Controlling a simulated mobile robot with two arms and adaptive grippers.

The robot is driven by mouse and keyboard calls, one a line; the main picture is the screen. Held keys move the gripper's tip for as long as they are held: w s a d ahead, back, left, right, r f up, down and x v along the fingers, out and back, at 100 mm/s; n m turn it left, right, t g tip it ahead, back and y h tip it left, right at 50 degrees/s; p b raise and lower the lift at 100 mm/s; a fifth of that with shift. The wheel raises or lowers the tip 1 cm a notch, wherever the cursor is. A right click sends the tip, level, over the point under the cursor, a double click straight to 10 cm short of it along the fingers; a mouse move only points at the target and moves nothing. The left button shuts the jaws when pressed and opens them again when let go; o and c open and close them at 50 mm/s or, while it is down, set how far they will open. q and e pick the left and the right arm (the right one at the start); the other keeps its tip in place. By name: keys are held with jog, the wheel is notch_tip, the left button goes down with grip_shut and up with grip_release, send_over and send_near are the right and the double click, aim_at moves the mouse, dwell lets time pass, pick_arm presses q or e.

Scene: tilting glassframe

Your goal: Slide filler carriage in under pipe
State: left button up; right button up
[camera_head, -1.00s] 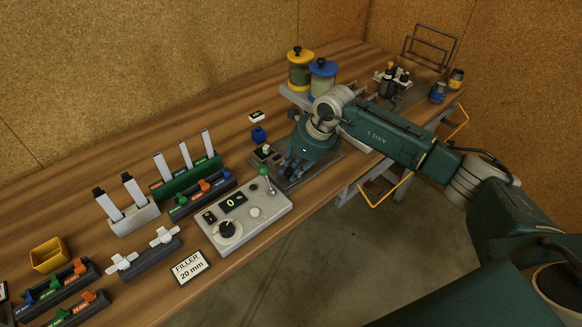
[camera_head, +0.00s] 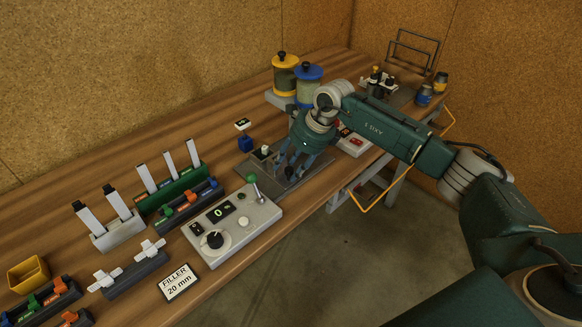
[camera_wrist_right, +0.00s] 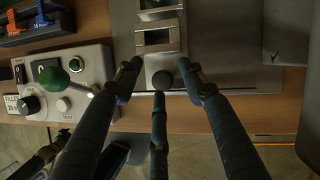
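The filler carriage (camera_wrist_right: 160,38) is a grey metal block with two square openings and a dark round knob (camera_wrist_right: 162,79) at its near end. It sits on a metal plate (camera_wrist_right: 215,45). My right gripper (camera_wrist_right: 161,78) is open, its fingers spread around the knob with gaps visible. In the head view my right gripper (camera_head: 292,165) points down over the plate and hides most of the carriage (camera_head: 263,152). The pipe cannot be made out; my right arm covers the area below the hoppers. Dark jointed parts at the wrist view's lower left may be my left gripper.
A control box (camera_head: 232,222) with a green-knobbed lever (camera_head: 252,180) stands left of the plate. Yellow-lidded (camera_head: 285,75) and blue-lidded (camera_head: 308,85) hoppers stand behind. A FILLER 20 mm sign (camera_head: 177,283) is at the front edge.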

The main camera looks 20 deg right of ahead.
jog(key=shift+f, duration=0.15)
jog(key=shift+s+d, duration=0.1)
jog(key=shift+d, duration=0.05)
jog(key=v, duration=1.2)
